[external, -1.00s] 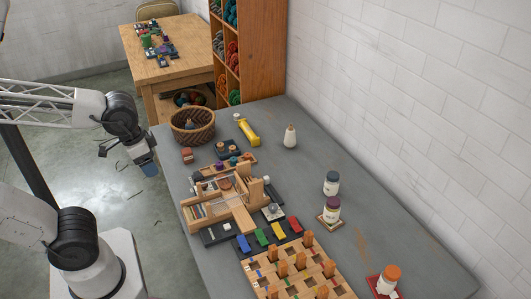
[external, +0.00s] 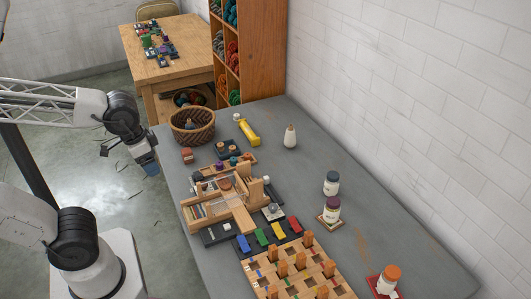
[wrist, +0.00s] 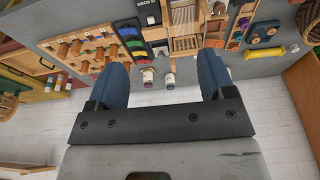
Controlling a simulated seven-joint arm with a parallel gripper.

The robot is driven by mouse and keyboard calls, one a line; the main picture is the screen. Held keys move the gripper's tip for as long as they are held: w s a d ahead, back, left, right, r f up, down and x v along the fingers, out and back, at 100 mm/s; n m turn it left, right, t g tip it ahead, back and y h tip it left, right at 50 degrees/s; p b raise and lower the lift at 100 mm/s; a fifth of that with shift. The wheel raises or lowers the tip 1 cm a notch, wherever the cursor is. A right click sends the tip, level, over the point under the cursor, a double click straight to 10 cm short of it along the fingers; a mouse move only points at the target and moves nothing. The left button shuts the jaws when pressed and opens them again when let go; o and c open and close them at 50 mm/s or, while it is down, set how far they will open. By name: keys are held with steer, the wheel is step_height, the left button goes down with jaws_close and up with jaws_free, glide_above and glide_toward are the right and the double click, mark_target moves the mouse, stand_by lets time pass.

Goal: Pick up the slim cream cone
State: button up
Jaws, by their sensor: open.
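The slim cream cone (external: 290,137) stands upright on the grey table near the far end, close to the white wall. It has a small dark tip. My gripper (external: 151,169) hangs off the left edge of the table, well to the left of the cone and apart from it. In the wrist view, my gripper's two blue fingers (wrist: 163,62) are spread wide with nothing held between them. I cannot clearly make out the cone in the wrist view; the right finger may hide part of it.
A yellow roll (external: 249,132) lies left of the cone, and a wicker basket (external: 192,126) stands farther left. A wooden loom (external: 222,201) and a peg board (external: 295,272) fill the table's middle and front. Two dark-topped jars (external: 332,183) (external: 331,210) stand nearer the front, along the wall side.

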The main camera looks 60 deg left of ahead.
steer(key=w+a+n+t+y, duration=0.15)
steer(key=w+a, duration=0.25)
steer(key=w, duration=0.7)
steer(key=w+a+t, duration=0.2)
steer(key=w+a, duration=0.2)
steer(key=w, duration=0.7)
steer(key=t, duration=0.4)
glide_above(289, 127)
steer(key=s+d, duration=0.4)
steer(key=s, duration=0.3)
steer(key=s+d, duration=0.4)
steer(key=s, duration=0.3)
step_height(289, 127, down, 11)
steer(key=w+a+f, duration=0.2)
steer(key=w+f, duration=0.1)
steer(key=f, duration=0.1)
steer(key=w+a+f+m+t+h, duration=0.1)
steer(key=w+a+f, duration=0.2)
steer(key=f, duration=0.1)
steer(key=w+a+f+t, duration=0.1)
steer(key=w+a+f, duration=0.1)
steer(key=w+f, duration=0.1)
steer(key=shift+w+a+f+t+h, duration=0.25)
steer(key=shift+a+f, duration=0.15)
steer(key=shift+x, duration=1.25)
steer(key=shift+w, duration=0.1)
steer(key=shift+x, duration=2.55)
